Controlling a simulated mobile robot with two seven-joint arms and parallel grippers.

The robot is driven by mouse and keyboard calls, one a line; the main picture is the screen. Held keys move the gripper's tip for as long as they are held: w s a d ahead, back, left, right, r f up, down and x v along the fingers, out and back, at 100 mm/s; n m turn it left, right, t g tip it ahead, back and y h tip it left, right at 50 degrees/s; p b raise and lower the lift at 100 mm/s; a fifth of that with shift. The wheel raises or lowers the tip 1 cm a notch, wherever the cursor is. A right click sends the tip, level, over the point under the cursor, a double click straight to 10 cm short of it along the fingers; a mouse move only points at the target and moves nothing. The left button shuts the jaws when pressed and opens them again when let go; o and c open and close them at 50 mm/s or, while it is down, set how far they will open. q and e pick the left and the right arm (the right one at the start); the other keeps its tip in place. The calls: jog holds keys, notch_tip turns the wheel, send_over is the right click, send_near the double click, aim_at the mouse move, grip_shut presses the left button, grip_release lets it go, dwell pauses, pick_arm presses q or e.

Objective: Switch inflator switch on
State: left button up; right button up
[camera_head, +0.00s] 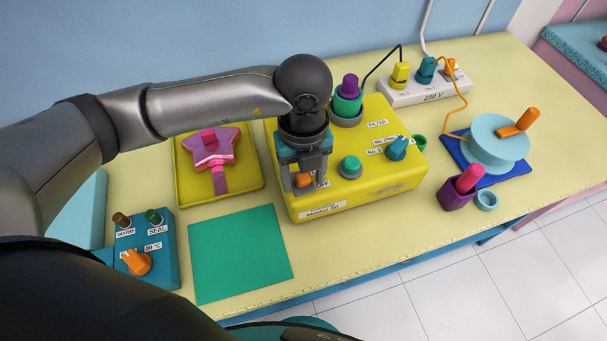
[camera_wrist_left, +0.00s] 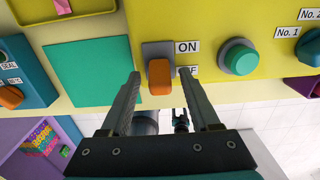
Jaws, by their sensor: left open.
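The inflator is a yellow box (camera_head: 375,190) in the middle of the table. Its switch is an orange lever (camera_head: 304,181) on a grey plate on the near left of the box top. In the left wrist view the orange lever (camera_wrist_left: 160,76) sits low on the plate, towards the OFF label, which a finger partly covers; the ON label (camera_wrist_left: 187,47) is clear. My left gripper (camera_head: 304,185) is open over the switch; in the wrist view its fingers (camera_wrist_left: 160,80) stand either side of the lever. I cannot tell whether they touch it. My right gripper is out of view.
A green knob (camera_head: 350,166) and a blue knob (camera_head: 398,147) stand right of the switch. A purple-and-green nozzle (camera_head: 348,95) is behind. A blue sealer box (camera_head: 146,250), a green mat (camera_head: 240,253) and a yellow tray (camera_head: 188,188) with a pink star balloon lie left.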

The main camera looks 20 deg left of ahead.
pick_arm(q)
jog(key=shift+f, duration=0.1)
grip_shut()
dwell(0.5)
